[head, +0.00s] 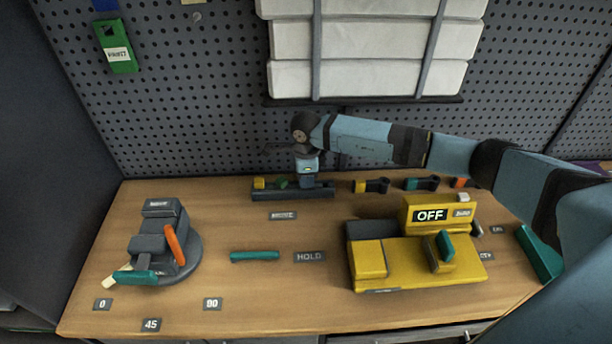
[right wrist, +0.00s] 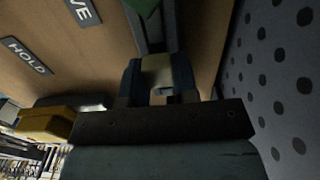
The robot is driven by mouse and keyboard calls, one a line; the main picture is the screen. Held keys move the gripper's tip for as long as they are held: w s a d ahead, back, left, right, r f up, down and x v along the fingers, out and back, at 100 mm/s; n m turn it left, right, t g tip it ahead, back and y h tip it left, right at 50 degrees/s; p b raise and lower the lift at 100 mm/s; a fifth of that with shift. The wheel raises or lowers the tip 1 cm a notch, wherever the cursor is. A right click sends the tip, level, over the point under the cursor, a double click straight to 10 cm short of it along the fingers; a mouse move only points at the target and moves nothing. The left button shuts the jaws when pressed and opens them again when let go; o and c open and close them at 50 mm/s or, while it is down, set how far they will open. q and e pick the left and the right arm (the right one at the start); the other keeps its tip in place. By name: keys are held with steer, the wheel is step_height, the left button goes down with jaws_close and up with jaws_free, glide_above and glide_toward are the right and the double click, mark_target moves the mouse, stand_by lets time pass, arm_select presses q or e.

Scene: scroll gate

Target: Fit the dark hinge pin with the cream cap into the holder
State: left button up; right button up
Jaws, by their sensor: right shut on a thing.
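My right gripper (head: 308,177) is over the right end of a long dark rack (head: 293,194) at the back of the table. In the right wrist view, its fingers (right wrist: 157,82) are closed on a cream piece (right wrist: 157,68), seemingly the pin's cap. The dark body of the pin is hidden, and I cannot tell how far it sits in the rack. The rack also carries a yellow piece (head: 259,183) and a green piece (head: 282,183) to the left of the gripper. I cannot tell for sure which fixture is the holder. My left gripper is not in view.
A grey swivel fixture (head: 158,237) with an orange lever (head: 175,245) stands at left. A yellow machine (head: 415,263) marked OFF stands at right. A teal bar (head: 255,256) lies mid-table beside the HOLD label (head: 309,257). Several dark parts with coloured ends line the back right. A pegboard rises behind.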

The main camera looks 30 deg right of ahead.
steer(key=o, duration=1.1)
steer(key=shift+c, duration=0.2)
